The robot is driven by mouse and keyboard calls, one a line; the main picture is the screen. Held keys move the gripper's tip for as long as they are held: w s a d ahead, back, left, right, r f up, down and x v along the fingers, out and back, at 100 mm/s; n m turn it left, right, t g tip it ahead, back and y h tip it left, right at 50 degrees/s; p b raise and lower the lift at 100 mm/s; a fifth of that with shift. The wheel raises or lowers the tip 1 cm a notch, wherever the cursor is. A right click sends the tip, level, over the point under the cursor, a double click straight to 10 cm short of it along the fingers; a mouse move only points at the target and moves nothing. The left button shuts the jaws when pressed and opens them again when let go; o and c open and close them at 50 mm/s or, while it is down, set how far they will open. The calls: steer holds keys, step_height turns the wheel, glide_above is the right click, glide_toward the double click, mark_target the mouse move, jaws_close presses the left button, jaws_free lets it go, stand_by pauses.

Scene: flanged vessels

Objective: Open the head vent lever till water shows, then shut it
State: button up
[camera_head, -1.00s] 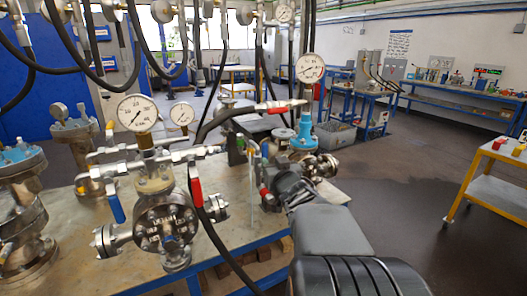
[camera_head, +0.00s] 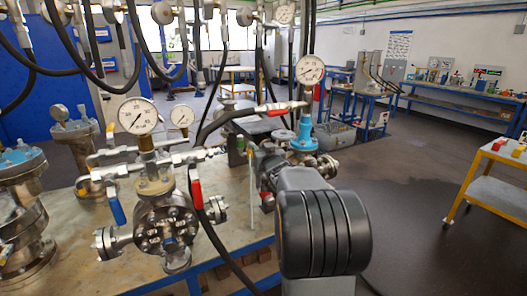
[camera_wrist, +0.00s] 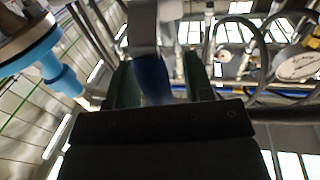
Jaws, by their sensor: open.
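In the wrist view, my gripper (camera_wrist: 157,66) is open, with one dark green finger on each side of a blue lever-like part (camera_wrist: 152,80). A pale metal piece joins this part above. I cannot tell whether the fingers touch it, or whether it is the head vent lever. In the head view my own arm hides most of the gripper. A vessel with a blue neck (camera_head: 303,130) stands just beyond my arm. A red lever (camera_head: 278,107) lies along the pipe left of that neck. The steel vessel (camera_head: 165,225) nearer has a red lever (camera_head: 196,193) and a blue lever (camera_head: 116,211). No water is visible.
Pressure gauges (camera_head: 138,115) and (camera_head: 310,69) stand on the vessels. Black hoses (camera_head: 212,235) hang over the bench (camera_head: 95,275). A blue flange (camera_wrist: 32,50) is close at the wrist view's left. A yellow cart (camera_head: 492,195) stands right, with open floor before it.

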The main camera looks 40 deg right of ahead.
steer(key=shift+c, duration=0.5)
jaws_close()
